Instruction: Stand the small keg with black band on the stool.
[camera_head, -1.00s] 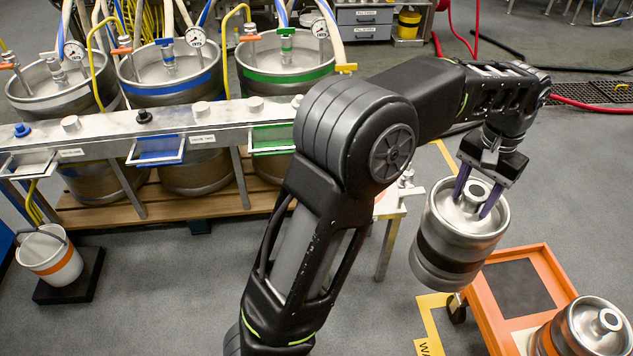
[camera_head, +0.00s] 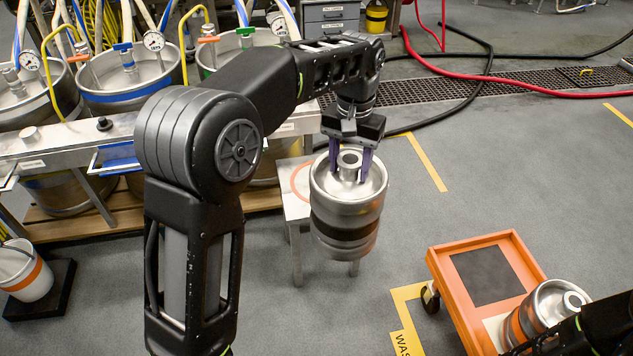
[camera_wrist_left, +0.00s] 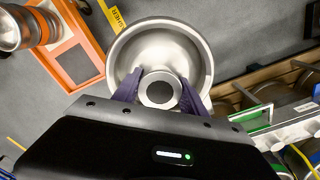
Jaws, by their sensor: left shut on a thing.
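My left gripper (camera_head: 350,165) is shut on the neck of the small keg with black band (camera_head: 345,232), its purple fingers on either side of the neck. The keg is silver, hangs upright and appears clear of the floor. In the left wrist view the keg (camera_wrist_left: 140,48) shows from above between the fingers (camera_wrist_left: 158,100). The stool (camera_head: 295,206) is pale, with an orange ring on its top. The keg hides the stool's right part in the head view; I cannot tell how much of the keg is over it. Part of my right arm shows at the lower right, its gripper out of sight.
An orange cart (camera_head: 464,320) with a dark pad holds another keg, with an orange band (camera_head: 545,306). A metal rack (camera_head: 60,142) with large kegs stands behind at left. A white bucket (camera_head: 22,270) is at far left.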

